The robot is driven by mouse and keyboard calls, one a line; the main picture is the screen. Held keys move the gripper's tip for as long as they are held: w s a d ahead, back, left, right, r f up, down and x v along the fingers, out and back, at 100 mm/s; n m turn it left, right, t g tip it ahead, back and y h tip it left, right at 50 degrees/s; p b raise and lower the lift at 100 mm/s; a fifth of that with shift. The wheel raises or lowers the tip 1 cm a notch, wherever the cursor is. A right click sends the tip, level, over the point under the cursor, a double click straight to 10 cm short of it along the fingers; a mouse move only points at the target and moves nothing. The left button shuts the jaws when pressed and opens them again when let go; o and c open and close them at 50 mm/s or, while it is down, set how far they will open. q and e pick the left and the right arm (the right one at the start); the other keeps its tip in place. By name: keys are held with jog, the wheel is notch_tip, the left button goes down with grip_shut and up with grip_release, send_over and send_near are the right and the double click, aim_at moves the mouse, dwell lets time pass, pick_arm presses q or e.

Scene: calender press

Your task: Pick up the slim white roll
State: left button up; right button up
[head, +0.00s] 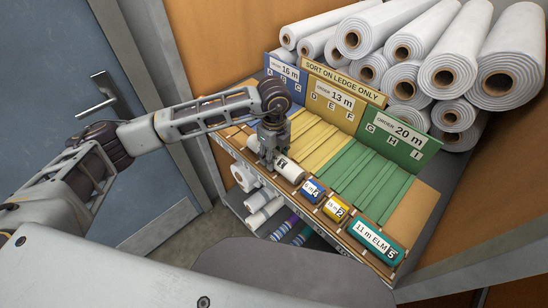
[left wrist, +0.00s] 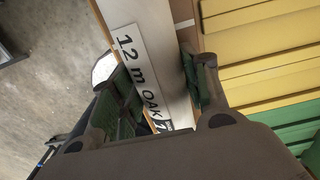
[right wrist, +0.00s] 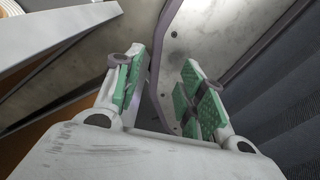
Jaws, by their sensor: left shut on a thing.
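A white roll (head: 289,169) lies along the front ledge in the head view, left of the coloured rolls. In the left wrist view, the white roll (left wrist: 178,75) carries a label reading "12 m OAK 7". My left gripper (head: 268,160) comes down over its left part in the head view. In the left wrist view my left gripper (left wrist: 162,88) has one finger on each side of the roll and is shut on it. The roll looks at ledge height; I cannot tell whether it touches the ledge. My right gripper (right wrist: 165,88) is open and empty in the right wrist view.
Blue (head: 314,190), yellow (head: 335,208) and teal (head: 377,242) labelled rolls lie on the ledge to the right. Blue, yellow and green sloped bays stand behind, with sign boards. Large white rolls (head: 420,50) are stacked at the back. More rolls (head: 262,212) lie on a lower shelf.

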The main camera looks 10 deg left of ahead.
pick_arm(q)
notch_tip(320, 180, up, 8)
jog(key=shift+f+b, duration=0.1)
jog(key=shift+b, duration=0.45)
jog(key=shift+r, duration=0.65)
pick_arm(e)
jog(key=shift+w+d+f, duration=0.25)
jog(key=shift+d+f, duration=0.35)
jog(key=shift+d, duration=0.15)
jog(key=shift+a, duration=0.25)
